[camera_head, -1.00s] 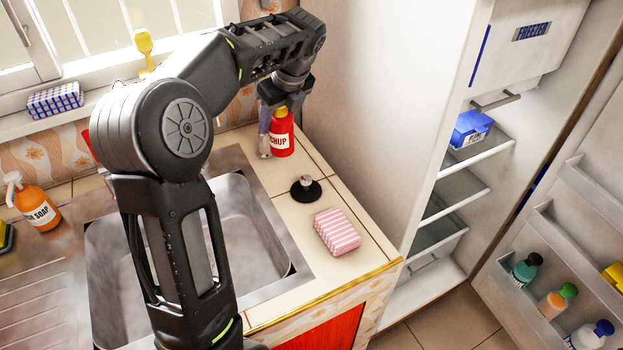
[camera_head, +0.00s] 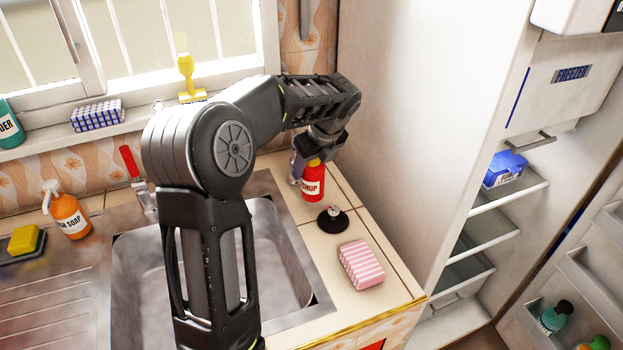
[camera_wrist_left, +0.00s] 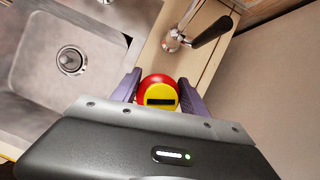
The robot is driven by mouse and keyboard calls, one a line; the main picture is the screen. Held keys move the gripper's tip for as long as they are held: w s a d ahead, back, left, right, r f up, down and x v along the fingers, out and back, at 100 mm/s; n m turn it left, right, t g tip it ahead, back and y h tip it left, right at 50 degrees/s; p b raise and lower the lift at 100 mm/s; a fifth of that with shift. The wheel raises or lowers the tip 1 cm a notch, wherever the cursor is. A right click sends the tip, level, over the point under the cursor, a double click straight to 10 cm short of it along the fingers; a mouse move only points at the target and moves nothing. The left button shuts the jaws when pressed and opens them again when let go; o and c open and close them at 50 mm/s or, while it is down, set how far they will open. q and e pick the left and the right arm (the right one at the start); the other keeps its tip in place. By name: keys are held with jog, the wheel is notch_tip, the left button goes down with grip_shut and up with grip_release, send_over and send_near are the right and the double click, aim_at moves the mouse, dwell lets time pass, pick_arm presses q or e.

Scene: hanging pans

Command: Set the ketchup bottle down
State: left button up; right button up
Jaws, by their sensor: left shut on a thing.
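The red ketchup bottle (camera_head: 313,183) with a yellow cap is upright at the back right of the sink counter, beside the fridge. It also shows from above in the left wrist view (camera_wrist_left: 158,93), between two purple fingers. My left gripper (camera_head: 306,172) comes down over the bottle and is shut on it. The bottle's base looks at or very close to the counter (camera_head: 345,211); I cannot tell whether it touches. My right gripper is not in view.
The sink (camera_head: 285,262) is to the left. The open fridge (camera_head: 495,220) stands to the right. A tap with a black handle (camera_wrist_left: 207,33) is near the bottle.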

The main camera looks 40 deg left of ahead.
aim_at(310, 179)
pick_arm(q)
jog(key=shift+f, duration=1.8)
jog(key=shift+f, duration=0.2)
jog(key=o, duration=1.5)
jog(key=shift+r, duration=0.1)
jog(key=v, duration=1.2)
jog(key=shift+s+d, duration=0.1)
